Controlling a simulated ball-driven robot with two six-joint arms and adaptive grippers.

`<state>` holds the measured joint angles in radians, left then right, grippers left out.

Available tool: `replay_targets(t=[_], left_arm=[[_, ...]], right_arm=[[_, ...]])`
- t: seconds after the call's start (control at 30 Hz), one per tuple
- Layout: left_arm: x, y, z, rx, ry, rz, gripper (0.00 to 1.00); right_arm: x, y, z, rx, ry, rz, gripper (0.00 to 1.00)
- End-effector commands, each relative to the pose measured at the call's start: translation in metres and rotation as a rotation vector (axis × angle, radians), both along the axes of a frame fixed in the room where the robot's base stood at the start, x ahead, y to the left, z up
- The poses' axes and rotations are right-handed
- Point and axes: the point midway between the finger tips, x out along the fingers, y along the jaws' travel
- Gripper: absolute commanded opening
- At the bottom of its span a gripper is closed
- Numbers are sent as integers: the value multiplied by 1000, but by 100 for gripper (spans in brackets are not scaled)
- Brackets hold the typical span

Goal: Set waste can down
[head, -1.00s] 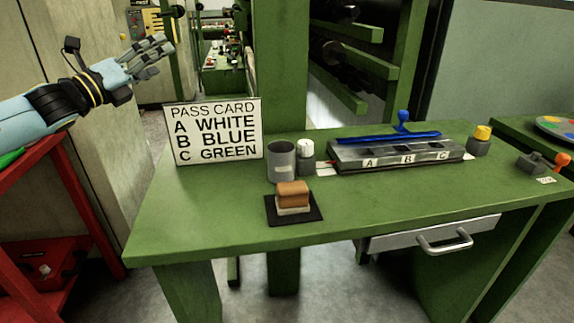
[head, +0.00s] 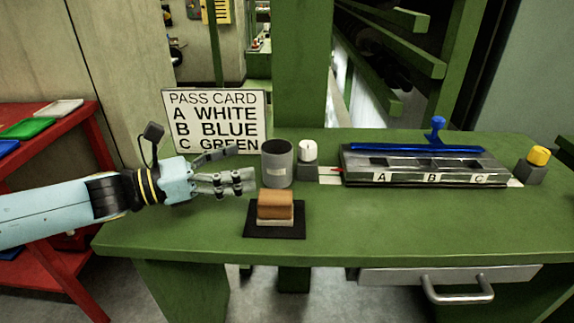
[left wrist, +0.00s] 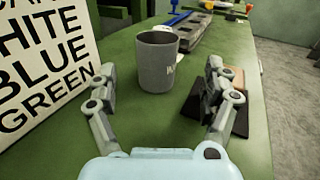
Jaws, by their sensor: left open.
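The waste can is a grey, open-topped cylinder with a small pale label (head: 277,164). It stands upright on the green table (head: 340,226), right of the pass card. My left gripper (head: 248,168) is open and just left of the can. In the left wrist view the can (left wrist: 158,62) stands ahead, centred between the spread fingers (left wrist: 162,82), with no finger seen touching it. The can's inside is too dark to make out. My right gripper is not in view.
The pass card (head: 214,122) stands behind my left gripper. A brown-topped block (head: 275,206) on a black mat is in front of the can. A white-topped pot (head: 308,160) is close right of it. A labelled tray (head: 430,178) lies farther right. The front middle of the table is clear.

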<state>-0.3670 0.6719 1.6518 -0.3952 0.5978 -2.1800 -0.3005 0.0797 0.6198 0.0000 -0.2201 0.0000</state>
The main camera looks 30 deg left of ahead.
Motion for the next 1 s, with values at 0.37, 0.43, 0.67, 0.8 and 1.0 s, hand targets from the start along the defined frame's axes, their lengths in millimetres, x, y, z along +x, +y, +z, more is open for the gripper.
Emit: replay_targets(t=[0.37, 0.43, 0.67, 0.8, 1.0], left_arm=[[40, -22, 4, -3, -4, 3, 83], [51, -27, 7, -4, -5, 3, 83], [71, -40, 4, -1, 0, 2, 83], [72, -40, 3, 0, 1, 1, 83], [71, -40, 3, -1, 1, 1, 67]], right_arm=[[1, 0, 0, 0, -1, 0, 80], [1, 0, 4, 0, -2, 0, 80], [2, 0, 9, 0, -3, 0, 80], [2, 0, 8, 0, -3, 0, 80], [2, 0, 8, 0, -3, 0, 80]])
